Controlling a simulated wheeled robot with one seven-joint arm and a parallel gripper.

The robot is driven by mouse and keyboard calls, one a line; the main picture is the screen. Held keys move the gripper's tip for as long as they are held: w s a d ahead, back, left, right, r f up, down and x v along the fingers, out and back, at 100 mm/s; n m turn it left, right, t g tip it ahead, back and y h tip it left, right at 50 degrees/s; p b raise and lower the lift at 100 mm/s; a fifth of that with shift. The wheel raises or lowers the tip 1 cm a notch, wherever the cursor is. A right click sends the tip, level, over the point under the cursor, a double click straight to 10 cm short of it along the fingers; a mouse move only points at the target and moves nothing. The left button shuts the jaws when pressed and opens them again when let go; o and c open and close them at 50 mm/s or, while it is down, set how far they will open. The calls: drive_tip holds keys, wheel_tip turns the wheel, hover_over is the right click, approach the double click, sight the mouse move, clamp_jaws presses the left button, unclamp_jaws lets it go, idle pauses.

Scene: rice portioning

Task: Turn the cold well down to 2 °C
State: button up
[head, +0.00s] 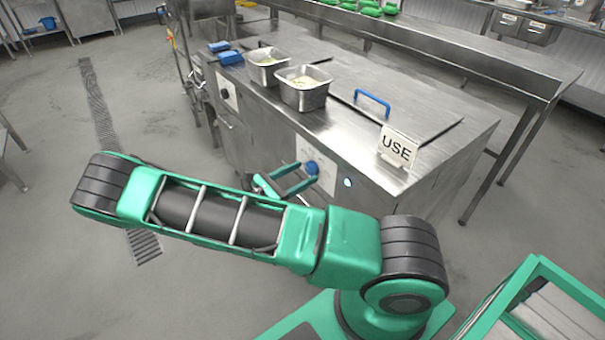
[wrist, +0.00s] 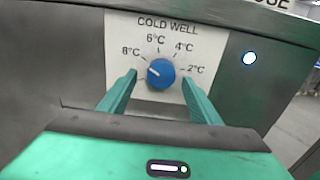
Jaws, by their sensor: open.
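The cold well dial is a round blue knob (wrist: 160,74) on a white panel (wrist: 180,28) marked 8, 6, 4 and 2 °C from left to right. Its small white mark points left and slightly up, toward the 8 °C side. In the head view the knob (head: 312,168) is on the front of the steel counter (head: 255,120). My gripper (wrist: 160,79) is open, with one green finger on each side of the knob in the wrist view. I cannot tell whether either finger touches it. My gripper also shows in the head view (head: 286,182), partly behind my arm.
A lit round light (wrist: 250,58) is right of the panel. On the counter are two steel pans (head: 303,97), a lid with a blue handle (head: 372,103) and a "USE" sign (head: 397,148). Another dial (head: 226,94) is further left. Open floor lies left.

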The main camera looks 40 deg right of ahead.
drive_tip(key=shift+d, duration=0.75)
drive_tip(key=shift+c, duration=0.6)
drive_tip(key=c, duration=0.9)
